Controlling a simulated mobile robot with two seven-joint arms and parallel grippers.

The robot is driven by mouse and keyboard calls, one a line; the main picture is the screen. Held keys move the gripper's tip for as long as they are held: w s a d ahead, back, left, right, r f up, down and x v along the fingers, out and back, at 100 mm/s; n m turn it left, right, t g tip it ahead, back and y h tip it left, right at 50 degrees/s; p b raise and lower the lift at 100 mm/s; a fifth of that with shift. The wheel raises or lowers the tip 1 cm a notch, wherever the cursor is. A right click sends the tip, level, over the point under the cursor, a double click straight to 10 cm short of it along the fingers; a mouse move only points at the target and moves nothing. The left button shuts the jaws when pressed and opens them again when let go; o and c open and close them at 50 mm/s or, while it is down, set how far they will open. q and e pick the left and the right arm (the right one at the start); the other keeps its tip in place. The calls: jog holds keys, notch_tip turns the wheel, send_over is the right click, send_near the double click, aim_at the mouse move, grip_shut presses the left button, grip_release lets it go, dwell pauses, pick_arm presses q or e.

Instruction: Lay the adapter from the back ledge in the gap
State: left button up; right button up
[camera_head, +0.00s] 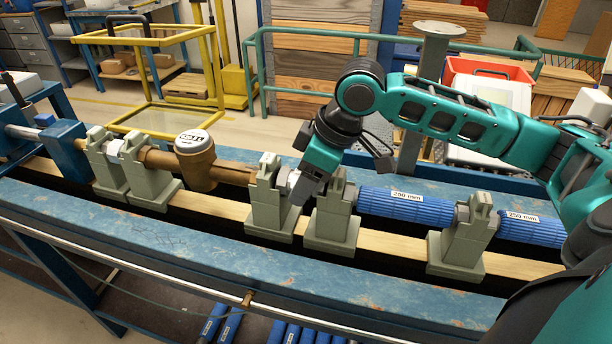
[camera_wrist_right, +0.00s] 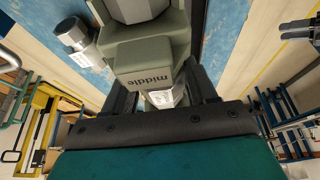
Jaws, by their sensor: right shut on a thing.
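My right gripper (camera_head: 303,192) reaches down from above into the space between two grey-green stands, the left one (camera_head: 268,208) and the right one (camera_head: 333,222). In the right wrist view, it is shut on a small whitish piece (camera_wrist_right: 163,98), which seems to be the adapter and is mostly hidden by the fingers. Just beyond it is a grey-green block marked "middle" (camera_wrist_right: 150,62). Left of the stands lies a brass meter (camera_head: 195,158) in a pipe line. Right of them lies a blue pipe marked 200 mm (camera_head: 405,207). My left gripper is not in view.
A second blue pipe marked 250 mm (camera_head: 530,229) lies farther right, past another stand (camera_head: 462,240). A silver cylinder (camera_wrist_right: 75,34) sticks out beside the marked block. The blue front beam (camera_head: 230,245) is clear. Several blue pipes lie on the shelf below.

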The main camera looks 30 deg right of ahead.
jog(key=shift+f, duration=0.3)
dwell(0.7)
jog(key=o, duration=1.4)
jog(key=shift+r+p, duration=0.5)
jog(key=shift+r, duration=4.35)
jog(key=shift+s, duration=0.15)
